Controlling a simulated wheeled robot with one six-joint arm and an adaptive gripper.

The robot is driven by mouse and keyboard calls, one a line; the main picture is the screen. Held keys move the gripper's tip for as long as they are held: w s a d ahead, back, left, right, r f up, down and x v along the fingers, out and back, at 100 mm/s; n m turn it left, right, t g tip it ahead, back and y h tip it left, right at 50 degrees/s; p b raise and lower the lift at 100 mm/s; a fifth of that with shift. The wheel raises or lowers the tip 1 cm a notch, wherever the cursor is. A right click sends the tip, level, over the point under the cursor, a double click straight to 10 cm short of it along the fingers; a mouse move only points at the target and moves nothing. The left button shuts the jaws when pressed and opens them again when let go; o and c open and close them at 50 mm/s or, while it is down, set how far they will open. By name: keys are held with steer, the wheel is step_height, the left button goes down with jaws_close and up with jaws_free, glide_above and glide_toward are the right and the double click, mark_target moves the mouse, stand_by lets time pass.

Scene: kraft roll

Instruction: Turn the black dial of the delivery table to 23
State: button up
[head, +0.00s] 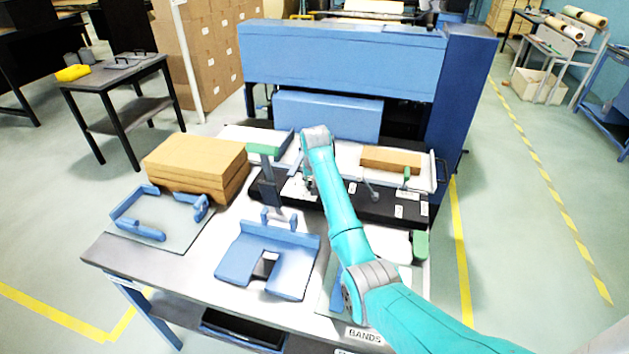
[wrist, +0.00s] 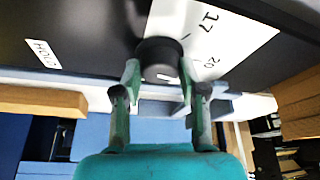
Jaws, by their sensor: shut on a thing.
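The black dial (wrist: 160,57) shows in the wrist view, between the two fingers of my gripper (wrist: 158,80). The fingers are shut on its sides. Behind it is a white scale plate (wrist: 228,42) with the numbers 17 and 20 printed on it; 23 is not visible. I cannot make out a pointer mark on the dial. In the head view my arm reaches over the delivery table (head: 190,262) to the black unit at its back, and the arm hides the dial and most of the gripper there.
A stack of brown sheets (head: 196,163) lies at the table's left. Blue fixtures (head: 268,262) stand in front of it. A small lever (head: 370,186) and a brown block (head: 391,159) are right of my arm. A large blue machine (head: 340,55) stands behind.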

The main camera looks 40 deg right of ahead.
steer(key=m+g, duration=0.1)
steer(key=m, duration=0.1)
steer(key=m+h, duration=0.1)
steer(key=m, duration=0.2)
steer(key=shift+w+a+m+g, duration=0.1)
steer(key=shift+m+g, duration=0.2)
steer(key=shift+g, duration=0.1)
steer(key=shift+f+m+g+h, duration=0.1)
steer(key=shift+m+g+h, duration=0.45)
steer(key=shift+m, duration=1.45)
steer(key=o, duration=1.1)
steer(key=shift+o, duration=0.2)
steer(key=v, duration=0.7)
steer(key=shift+r, duration=0.3)
steer(key=shift+w, duration=0.1)
